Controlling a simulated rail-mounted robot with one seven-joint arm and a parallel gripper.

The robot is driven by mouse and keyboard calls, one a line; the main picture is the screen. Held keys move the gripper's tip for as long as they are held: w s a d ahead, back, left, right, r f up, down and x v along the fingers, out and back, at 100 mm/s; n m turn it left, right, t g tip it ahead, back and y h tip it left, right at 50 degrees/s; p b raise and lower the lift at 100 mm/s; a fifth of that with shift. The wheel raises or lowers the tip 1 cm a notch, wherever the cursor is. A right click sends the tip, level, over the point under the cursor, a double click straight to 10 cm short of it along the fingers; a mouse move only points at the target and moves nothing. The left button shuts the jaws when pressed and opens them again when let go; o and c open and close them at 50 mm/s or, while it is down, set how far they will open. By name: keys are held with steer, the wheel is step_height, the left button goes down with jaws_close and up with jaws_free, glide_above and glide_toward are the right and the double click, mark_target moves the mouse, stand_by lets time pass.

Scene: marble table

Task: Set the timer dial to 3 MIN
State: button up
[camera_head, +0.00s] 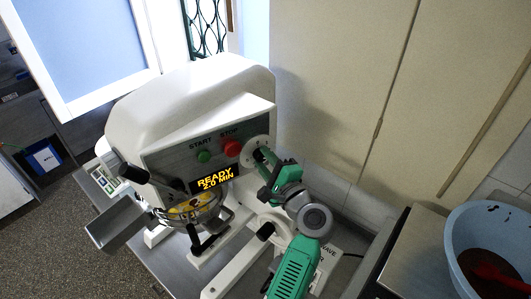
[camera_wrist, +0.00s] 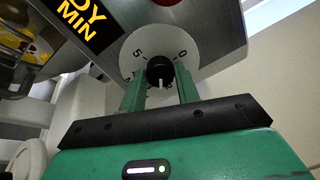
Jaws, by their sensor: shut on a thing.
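The timer dial (camera_head: 254,148) is a round white plate on the right of the white machine's grey front panel. In the wrist view its black knob (camera_wrist: 158,71) sits between my fingers, with a white pointer mark toward the bottom. The numbers 5 and 0 show on the plate (camera_wrist: 146,46); the lower numbers are partly hidden by the fingers. The display (camera_head: 215,179) reads READY 2.0 MIN in yellow. My gripper (camera_head: 262,160) is shut on the knob, one green finger on each side.
A green START button (camera_head: 204,157) and a red STOP button (camera_head: 231,147) are left of the dial, STOP close to my gripper. A metal bowl (camera_head: 190,208) is below the panel. A blue bucket (camera_head: 462,225) stands at the right. The wall is close behind the machine.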

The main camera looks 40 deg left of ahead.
steer(key=m+p, duration=0.3)
steer(key=m, duration=0.1)
steer(key=shift+r, duration=0.2)
steer(key=shift+f+m+p, duration=0.1)
steer(key=shift+m+p, duration=0.6)
steer(key=shift+m, duration=0.1)
steer(key=o, duration=1)
steer(key=shift+f, duration=0.1)
steer(key=shift+c, duration=0.2)
steer(key=shift+d, duration=0.1)
steer(key=b+v, duration=0.1)
steer(key=v, duration=0.6)
steer(key=shift+s+d, duration=0.2)
steer(key=shift+d, duration=0.1)
